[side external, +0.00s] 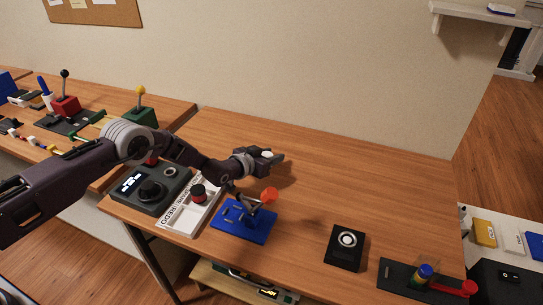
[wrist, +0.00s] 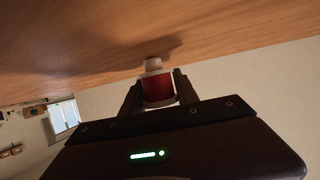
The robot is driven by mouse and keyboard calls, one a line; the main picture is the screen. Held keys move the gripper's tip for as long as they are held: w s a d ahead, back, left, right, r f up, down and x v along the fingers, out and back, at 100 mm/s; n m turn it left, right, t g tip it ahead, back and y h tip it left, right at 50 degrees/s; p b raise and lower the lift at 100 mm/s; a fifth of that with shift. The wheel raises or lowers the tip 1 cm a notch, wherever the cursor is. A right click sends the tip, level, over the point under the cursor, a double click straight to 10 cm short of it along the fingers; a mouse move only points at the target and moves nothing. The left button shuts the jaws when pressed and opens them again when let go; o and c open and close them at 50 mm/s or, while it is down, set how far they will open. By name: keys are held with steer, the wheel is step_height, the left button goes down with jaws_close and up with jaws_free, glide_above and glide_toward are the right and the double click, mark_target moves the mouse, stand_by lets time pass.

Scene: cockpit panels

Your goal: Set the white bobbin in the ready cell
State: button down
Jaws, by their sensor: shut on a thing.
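My gripper (side external: 272,158) is held above the table, to the right of and behind the white tray. In the wrist view, my gripper (wrist: 158,88) is shut on a bobbin with a red middle and pale ends, the white bobbin (wrist: 155,66). In the side view only a small white part of the bobbin (side external: 266,154) shows at the fingers. The white tray (side external: 211,212) has cells and a label strip along its left side; one label seems to read REDO, the others are unclear. A dark-ended bobbin with a red middle (side external: 198,194) stands in the tray.
A blue block (side external: 243,232) with a red-topped lever stands just right of the tray. A dark control box (side external: 150,190) is to its left. A black box with a round button (side external: 346,246) and a dark stand (side external: 400,278) are at right. The table's back is clear.

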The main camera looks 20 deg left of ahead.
steer(key=shift+f, duration=0.15)
steer(key=c, duration=0.9)
jaws_free()
steer(key=shift+r, duration=0.2)
steer(key=v, duration=1.2)
steer(key=shift+r, duration=0.1)
